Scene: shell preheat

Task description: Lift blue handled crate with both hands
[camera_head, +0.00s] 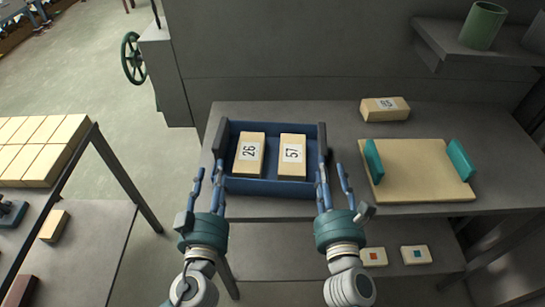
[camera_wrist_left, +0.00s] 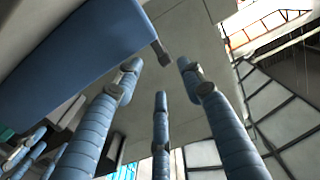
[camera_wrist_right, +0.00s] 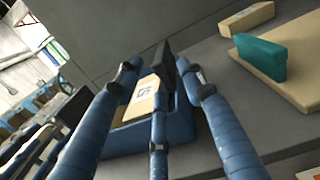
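The blue crate (camera_head: 270,187) sits on the grey bench, with a dark handle on its left side (camera_head: 219,139) and another on its right side (camera_head: 323,137). It holds two tan blocks labelled 26 (camera_head: 249,153) and 57 (camera_head: 292,154). My left gripper (camera_head: 208,172) is open at the crate's front left corner; the left wrist view shows the blue crate wall (camera_wrist_left: 70,60) beside its spread fingers. My right gripper (camera_head: 333,170) is open at the front right corner. In the right wrist view the dark handle (camera_wrist_right: 165,62) shows beyond its fingers. Contact cannot be told.
A tan board (camera_head: 420,170) with two teal handles lies right of the crate, near my right gripper. A labelled block (camera_head: 385,109) stands behind it. Two small blocks (camera_head: 415,254) are on the lower shelf. A table with tan blocks (camera_head: 40,145) stands left across a gap.

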